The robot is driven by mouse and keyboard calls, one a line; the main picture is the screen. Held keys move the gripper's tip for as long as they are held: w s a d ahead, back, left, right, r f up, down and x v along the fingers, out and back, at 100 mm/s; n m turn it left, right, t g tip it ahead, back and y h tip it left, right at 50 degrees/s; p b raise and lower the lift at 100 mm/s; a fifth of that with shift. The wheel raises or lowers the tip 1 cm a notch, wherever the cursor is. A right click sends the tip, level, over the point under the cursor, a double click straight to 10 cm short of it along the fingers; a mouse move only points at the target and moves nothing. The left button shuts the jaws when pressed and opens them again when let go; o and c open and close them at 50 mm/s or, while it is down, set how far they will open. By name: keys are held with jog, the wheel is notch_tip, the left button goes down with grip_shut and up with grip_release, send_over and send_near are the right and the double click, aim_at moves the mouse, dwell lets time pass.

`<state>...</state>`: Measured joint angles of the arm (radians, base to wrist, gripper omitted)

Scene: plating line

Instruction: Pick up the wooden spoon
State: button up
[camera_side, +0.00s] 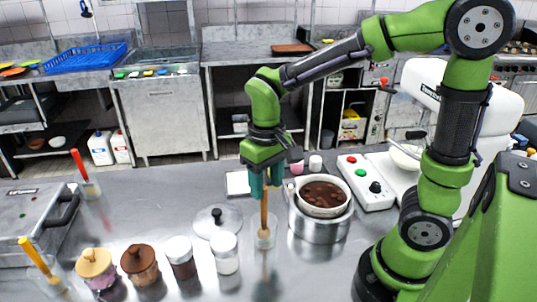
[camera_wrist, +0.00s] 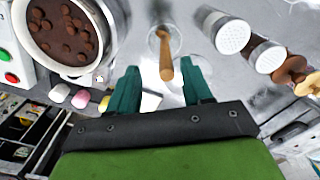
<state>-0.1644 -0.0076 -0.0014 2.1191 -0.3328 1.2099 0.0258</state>
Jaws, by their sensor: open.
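The wooden spoon (camera_side: 264,215) stands nearly upright in a clear glass (camera_side: 265,238) on the steel counter, left of the pot. My gripper (camera_side: 263,190) is above the glass, with its teal fingers pointing down around the height of the spoon's handle top. In the wrist view the spoon (camera_wrist: 165,55) leans out of the glass, and its handle end lies near the gap between the fingertips of my gripper (camera_wrist: 163,82). The fingers are apart and do not hold the spoon. Whether a finger touches the handle cannot be told.
A pot of chocolate (camera_side: 322,196) stands close right of the glass. A glass lid (camera_side: 218,221) and several jars, such as the white-capped one (camera_side: 225,252), stand to the left. A control box (camera_side: 366,182) is farther right.

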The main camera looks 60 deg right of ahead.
send_over(264, 228)
jog(key=f, duration=0.5)
jog(key=shift+w+d+f, duration=0.1)
jog(key=shift+w+d, duration=0.15)
jog(key=shift+d, duration=0.1)
grip_shut()
